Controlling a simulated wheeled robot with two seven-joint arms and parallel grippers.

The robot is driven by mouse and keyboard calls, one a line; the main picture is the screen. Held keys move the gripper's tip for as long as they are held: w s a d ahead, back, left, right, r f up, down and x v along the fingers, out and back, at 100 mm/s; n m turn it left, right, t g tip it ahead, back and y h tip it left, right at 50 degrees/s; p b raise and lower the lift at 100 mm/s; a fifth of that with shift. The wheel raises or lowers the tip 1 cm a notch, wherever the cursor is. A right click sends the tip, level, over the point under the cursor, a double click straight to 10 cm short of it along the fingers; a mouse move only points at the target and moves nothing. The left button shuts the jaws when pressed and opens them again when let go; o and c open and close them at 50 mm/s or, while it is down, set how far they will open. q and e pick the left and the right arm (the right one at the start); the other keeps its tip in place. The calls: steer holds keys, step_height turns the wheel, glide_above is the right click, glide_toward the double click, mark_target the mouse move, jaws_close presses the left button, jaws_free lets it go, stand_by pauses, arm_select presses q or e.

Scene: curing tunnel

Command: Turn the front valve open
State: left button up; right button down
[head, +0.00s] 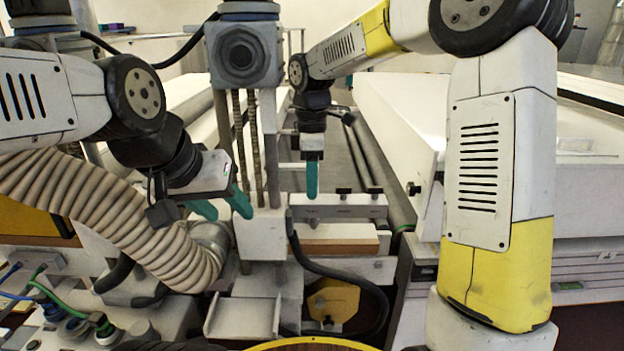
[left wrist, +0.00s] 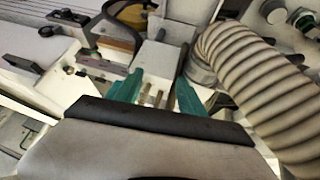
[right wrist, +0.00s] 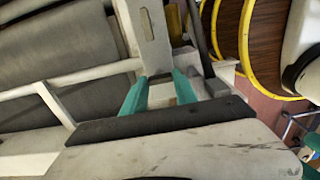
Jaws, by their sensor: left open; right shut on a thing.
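I cannot clearly pick out the front valve; small dark knobs (head: 344,191) show on a pale rail at the middle of the head view. My right gripper (head: 312,178) points down beside the central post, above that rail. In the right wrist view, its green fingers (right wrist: 160,88) are closed around a pale, block-like part, which I cannot identify. My left gripper (head: 224,206) is open, tilted down, between the ribbed hose and the central white block (head: 260,236). In the left wrist view, its fingers (left wrist: 158,88) are apart with nothing held.
A thick ribbed hose (head: 115,205) curves at the left, close to my left gripper. A grey head unit (head: 243,54) stands above threaded rods. A black cable (head: 345,277) loops low in front. Rollers and a white panel (head: 395,120) lie at right. A yellow part (head: 333,301) sits low.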

steer(key=c, duration=1)
jaws_free()
steer(key=shift+o, duration=0.2)
step_height(320, 180, up, 7)
steer(key=shift+r, duration=0.45)
